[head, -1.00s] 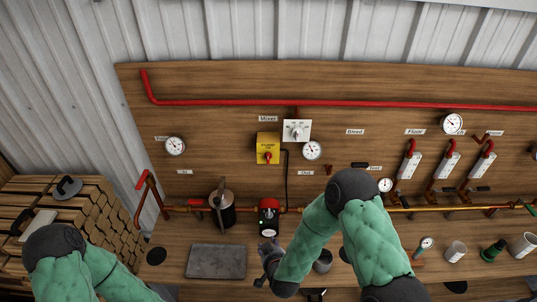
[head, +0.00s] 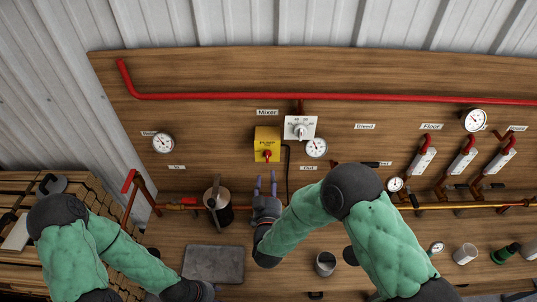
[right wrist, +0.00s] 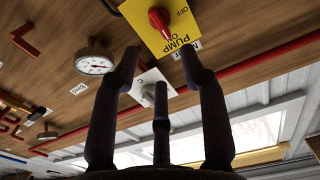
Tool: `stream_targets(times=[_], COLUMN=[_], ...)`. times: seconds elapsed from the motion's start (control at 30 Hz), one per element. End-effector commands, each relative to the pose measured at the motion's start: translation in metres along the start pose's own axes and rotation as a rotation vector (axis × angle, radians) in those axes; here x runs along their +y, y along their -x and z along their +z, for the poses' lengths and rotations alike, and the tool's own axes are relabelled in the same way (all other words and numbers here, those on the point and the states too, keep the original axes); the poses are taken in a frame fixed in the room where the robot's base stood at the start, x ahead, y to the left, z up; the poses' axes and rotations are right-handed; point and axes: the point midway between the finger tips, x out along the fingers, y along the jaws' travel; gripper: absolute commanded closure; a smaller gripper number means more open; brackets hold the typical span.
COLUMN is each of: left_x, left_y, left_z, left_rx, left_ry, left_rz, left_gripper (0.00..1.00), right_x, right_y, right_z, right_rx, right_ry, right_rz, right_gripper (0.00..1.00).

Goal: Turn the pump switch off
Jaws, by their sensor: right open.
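The pump switch is a yellow box (head: 267,138) with a red knob (head: 267,156), mounted on the wooden back panel. In the right wrist view the yellow face (right wrist: 183,32) bears OFF and PUMP ON lettering. There the red knob (right wrist: 160,20) seems to lie towards the ON lettering, but its exact setting is hard to tell. My right gripper (head: 265,178) is open and empty, its fingers pointing up just below the box. In its wrist view the fingers (right wrist: 160,65) spread below the knob, apart from it.
A white mixer dial (head: 300,128) and a gauge (head: 317,148) sit close to the right of the box. A cable runs down beside it. A metal canister (head: 219,212) stands left of my right gripper. A copper pipe (head: 460,206) crosses the lower panel.

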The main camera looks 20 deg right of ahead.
Motion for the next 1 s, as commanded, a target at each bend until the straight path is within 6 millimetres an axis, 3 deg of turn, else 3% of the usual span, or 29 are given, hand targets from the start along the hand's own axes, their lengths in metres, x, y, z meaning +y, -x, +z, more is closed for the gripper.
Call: stream_targets(times=[0.5, 0.7, 1.0], left_x=[0.002, 0.002, 0.002], left_y=[0.005, 0.005, 0.005], left_z=[0.000, 0.000, 0.000], left_rx=[0.001, 0.001, 0.001], left_ry=[0.000, 0.000, 0.000], left_rz=[0.000, 0.000, 0.000], left_gripper=[0.56, 0.56, 0.56], right_x=[0.001, 0.000, 0.000], right_y=[-0.083, -0.098, -0.100], right_z=[0.000, 0.001, 0.001], right_rx=[-0.001, -0.001, -0.002], right_ry=[0.000, 0.001, 0.000], right_rz=[0.002, 0.000, 0.000], right_gripper=[0.56, 0.56, 0.56])
